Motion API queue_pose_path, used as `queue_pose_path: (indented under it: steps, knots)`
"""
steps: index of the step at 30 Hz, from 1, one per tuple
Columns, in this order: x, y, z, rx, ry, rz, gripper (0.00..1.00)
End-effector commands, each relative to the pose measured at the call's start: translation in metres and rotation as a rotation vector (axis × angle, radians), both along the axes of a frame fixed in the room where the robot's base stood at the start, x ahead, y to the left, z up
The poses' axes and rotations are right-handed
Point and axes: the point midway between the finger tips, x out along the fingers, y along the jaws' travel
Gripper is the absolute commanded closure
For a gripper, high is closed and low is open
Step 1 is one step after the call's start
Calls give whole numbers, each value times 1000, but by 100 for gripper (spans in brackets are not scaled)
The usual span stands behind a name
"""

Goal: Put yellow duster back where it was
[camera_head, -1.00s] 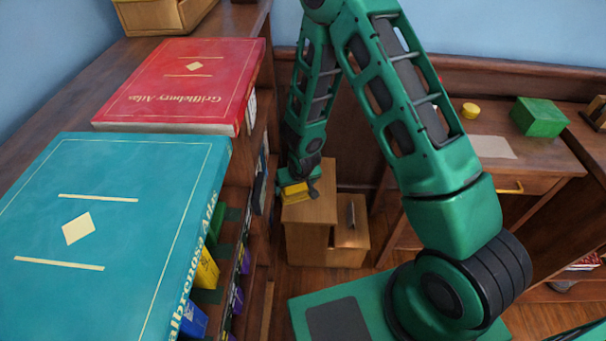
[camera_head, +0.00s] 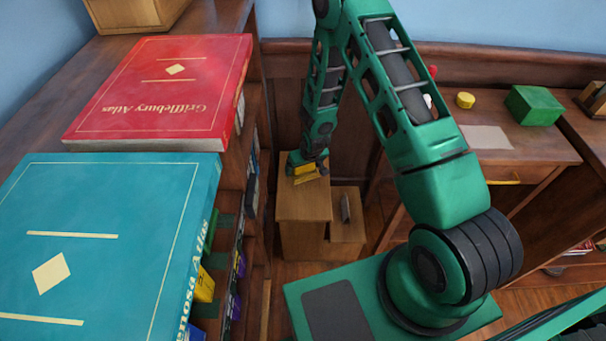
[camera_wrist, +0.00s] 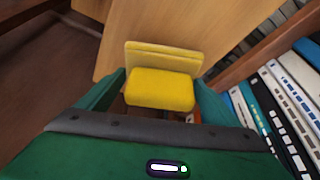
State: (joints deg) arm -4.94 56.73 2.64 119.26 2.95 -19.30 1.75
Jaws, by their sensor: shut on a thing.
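The yellow duster (camera_wrist: 160,90) is a rounded yellow block between the two fingers of my gripper (camera_wrist: 160,95) in the wrist view. My gripper is shut on it. A flatter, paler yellow piece (camera_wrist: 165,57) shows just beyond the block, against a wooden surface; I cannot tell if it is part of the duster. In the head view my gripper (camera_head: 306,166) points down at the far part of the wooden step stool's top (camera_head: 303,205), with the duster (camera_head: 303,169) at its tip. Whether the duster touches the top is unclear.
A bookcase with a teal book (camera_head: 100,245) and a red book (camera_head: 165,90) on top stands left of the stool. The stool's lower step holds a small grey item (camera_head: 345,208). A desk to the right bears a green box (camera_head: 533,105) and a yellow round item (camera_head: 465,100).

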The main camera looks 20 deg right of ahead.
Motion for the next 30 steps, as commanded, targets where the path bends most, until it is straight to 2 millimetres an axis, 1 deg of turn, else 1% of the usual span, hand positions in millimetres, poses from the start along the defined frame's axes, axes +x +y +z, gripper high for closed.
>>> queue_pose_path:
  steps: [5, 8, 12, 14, 25, 26, 27, 30]
  knots:
    - [3, -4, -7, 0, 1, 1, 39]
    - [3, -4, -16, 0, 1, 1, 39]
    - [2, -4, -36, -1, 3, 1, 39]
    - [3, -4, -41, 0, 1, 1, 39]
    - [3, -4, -45, 0, 0, 1, 39]
    - [3, -4, -45, 0, 0, 0, 7]
    - [3, -4, -45, 0, 0, 0, 0]
    - [3, -4, -45, 0, 0, 0, 0]
